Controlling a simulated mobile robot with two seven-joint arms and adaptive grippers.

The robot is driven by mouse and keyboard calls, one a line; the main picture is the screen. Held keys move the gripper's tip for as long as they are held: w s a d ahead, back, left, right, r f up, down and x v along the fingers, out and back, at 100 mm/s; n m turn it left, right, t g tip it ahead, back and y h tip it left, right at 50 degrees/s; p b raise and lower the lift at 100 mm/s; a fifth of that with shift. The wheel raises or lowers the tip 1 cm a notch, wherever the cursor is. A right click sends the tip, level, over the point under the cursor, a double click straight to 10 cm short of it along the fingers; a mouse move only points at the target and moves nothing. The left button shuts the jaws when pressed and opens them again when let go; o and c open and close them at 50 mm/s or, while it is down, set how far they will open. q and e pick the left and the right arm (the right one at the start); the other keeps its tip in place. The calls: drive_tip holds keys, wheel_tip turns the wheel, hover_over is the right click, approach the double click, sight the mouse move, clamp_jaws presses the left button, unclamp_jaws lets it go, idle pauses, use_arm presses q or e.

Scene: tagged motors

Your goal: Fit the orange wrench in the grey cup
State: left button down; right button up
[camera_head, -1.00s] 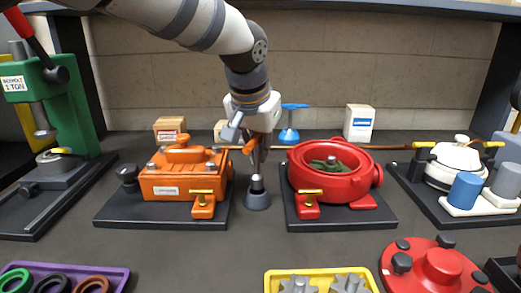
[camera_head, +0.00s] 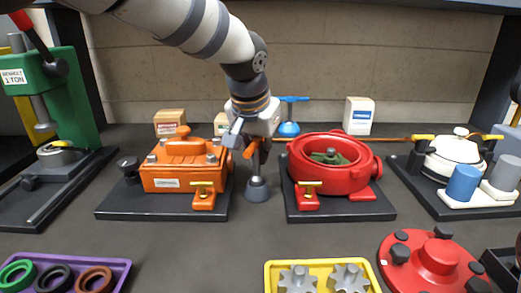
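The orange wrench (camera_head: 251,149) is a T-handled tool, its orange handle between the fingers of my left gripper (camera_head: 248,143). The fingers appear closed on the handle. The wrench's shaft points down, close to upright. The grey cup (camera_head: 257,191) is a small cone-shaped holder standing on the table, directly below the gripper. The shaft's silver lower end is at the cup's mouth; I cannot tell how deep it sits inside. The fingers partly hide the handle. My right gripper is not in view.
An orange housing (camera_head: 180,177) stands left of the cup, a red round housing (camera_head: 340,178) right of it. A blue T-handle tool (camera_head: 290,112) stands behind. A yellow tray (camera_head: 269,279), a purple tray (camera_head: 122,274) and a red cover (camera_head: 438,262) lie in front. The middle foreground is clear.

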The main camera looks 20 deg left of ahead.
use_arm(q)
drive_tip(key=shift+f, duration=0.75)
drive_tip(key=c, duration=1.7)
unclamp_jaws()
drive_tip(key=shift+r, duration=3)
drive_tip(key=shift+r, duration=0.1)
drive_tip(key=v, duration=1.1)
drive_tip(key=shift+s+r, duration=0.15)
drive_tip(key=shift+r, duration=0.25)
